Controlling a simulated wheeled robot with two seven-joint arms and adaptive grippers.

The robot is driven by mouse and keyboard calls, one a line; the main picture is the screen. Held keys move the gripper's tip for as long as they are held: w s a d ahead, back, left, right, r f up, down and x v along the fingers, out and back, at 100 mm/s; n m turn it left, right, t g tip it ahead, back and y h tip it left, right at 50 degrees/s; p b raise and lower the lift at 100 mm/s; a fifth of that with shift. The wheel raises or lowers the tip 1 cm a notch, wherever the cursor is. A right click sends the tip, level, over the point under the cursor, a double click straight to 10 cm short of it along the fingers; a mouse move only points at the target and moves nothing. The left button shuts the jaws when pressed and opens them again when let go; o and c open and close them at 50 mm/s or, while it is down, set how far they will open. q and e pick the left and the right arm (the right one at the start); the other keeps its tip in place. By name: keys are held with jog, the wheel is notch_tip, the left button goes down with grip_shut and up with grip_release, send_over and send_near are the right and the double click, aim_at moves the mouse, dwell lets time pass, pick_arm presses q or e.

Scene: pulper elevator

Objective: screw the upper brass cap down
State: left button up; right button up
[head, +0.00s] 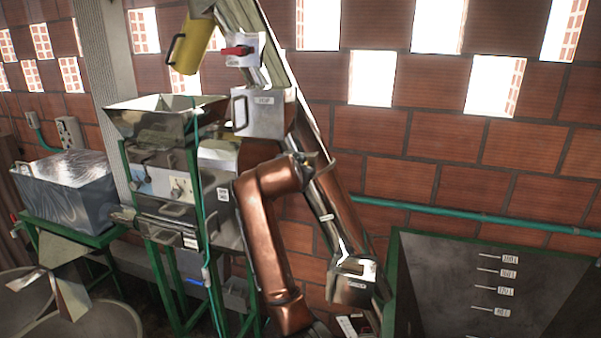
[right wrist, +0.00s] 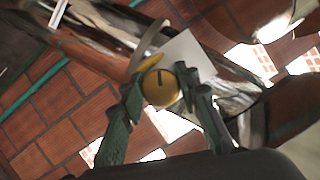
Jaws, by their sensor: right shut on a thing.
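The upper brass cap (right wrist: 161,88) is a round, yellow-gold knob with a dark line on its face, in the middle of the right wrist view. It sits in front of a pale plate (right wrist: 183,59) on the metal elevator tube. My right gripper (right wrist: 160,84) is shut on the cap, one green-grey finger on each side. In the head view my copper-coloured arm reaches up to the inclined elevator (head: 330,200), and my right gripper (head: 316,162) is small and dark against it. The cap is too small and covered there to make out clearly. My left gripper is not in view.
A steel hopper machine (head: 165,118) on a green frame stands left of the elevator. A grey bin (head: 68,190) is farther left. A large graduated hopper (head: 450,280) fills the lower right. A green pipe (head: 480,220) runs along the brick wall.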

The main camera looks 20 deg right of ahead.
jog(key=shift+f+m+t+y, duration=0.1)
jog(key=shift+m+t+y, duration=0.2)
jog(key=shift+m, duration=0.3)
jog(key=o, duration=1.2)
jog(key=shift+w+a, duration=0.1)
jog(key=shift+c, duration=0.2)
jog(key=v, duration=1.2)
